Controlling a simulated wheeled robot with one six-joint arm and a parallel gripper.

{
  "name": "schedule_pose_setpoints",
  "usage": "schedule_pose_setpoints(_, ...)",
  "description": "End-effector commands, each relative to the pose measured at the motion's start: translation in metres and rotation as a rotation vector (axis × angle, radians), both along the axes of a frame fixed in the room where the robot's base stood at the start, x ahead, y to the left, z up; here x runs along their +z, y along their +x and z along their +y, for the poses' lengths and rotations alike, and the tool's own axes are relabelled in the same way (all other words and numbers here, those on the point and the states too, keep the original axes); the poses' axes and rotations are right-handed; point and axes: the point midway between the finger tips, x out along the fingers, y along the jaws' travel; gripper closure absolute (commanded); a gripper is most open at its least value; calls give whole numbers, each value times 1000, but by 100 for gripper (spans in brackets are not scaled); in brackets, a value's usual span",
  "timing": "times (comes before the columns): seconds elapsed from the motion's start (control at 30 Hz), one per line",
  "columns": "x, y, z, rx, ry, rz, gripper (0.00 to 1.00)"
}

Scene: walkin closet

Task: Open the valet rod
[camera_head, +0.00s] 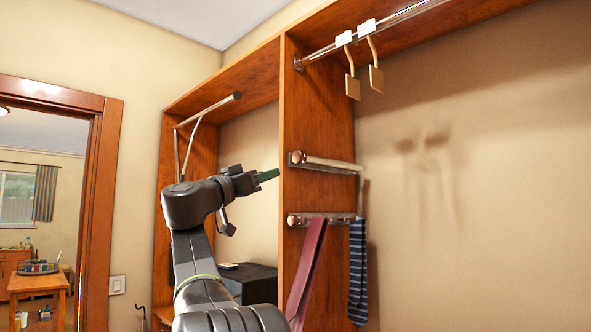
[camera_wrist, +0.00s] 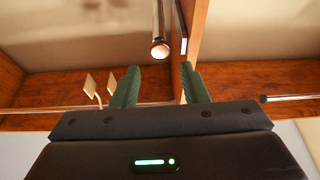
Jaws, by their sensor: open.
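The valet rod (camera_head: 330,164) is a pale rod with a round knob at its near end, lying along a metal mount on the side of the wooden divider panel. In the wrist view its knob (camera_wrist: 160,49) shows end-on beside the panel edge. My gripper (camera_head: 267,176) is just left of the knob in the head view, its green fingers open and empty. In the wrist view the open gripper (camera_wrist: 158,70) has the knob between and beyond its fingertips. I see no contact with the knob.
Below is a tie rack (camera_head: 330,217) with a red tie (camera_head: 306,270) and a blue striped tie (camera_head: 358,270). Two hangers (camera_head: 362,80) hang from the upper rail (camera_head: 370,35). The divider panel (camera_head: 318,120) stands close beside my gripper. A dark cabinet (camera_head: 250,280) is lower left.

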Motion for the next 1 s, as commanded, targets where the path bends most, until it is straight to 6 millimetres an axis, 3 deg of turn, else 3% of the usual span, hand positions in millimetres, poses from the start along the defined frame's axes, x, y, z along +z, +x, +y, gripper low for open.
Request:
schedule_pose_setpoints(0.1, 12, -5, 6, -1, -2, -55, 60)
schedule_pose_setpoints(0.27, 22, 3, -2, -4, -4, -61, 60)
schedule_pose_setpoints(0.7, 57, 62, -61, -4, -3, -58, 60)
schedule_pose_setpoints(1.0, 66, 82, -81, -2, -4, -57, 60)
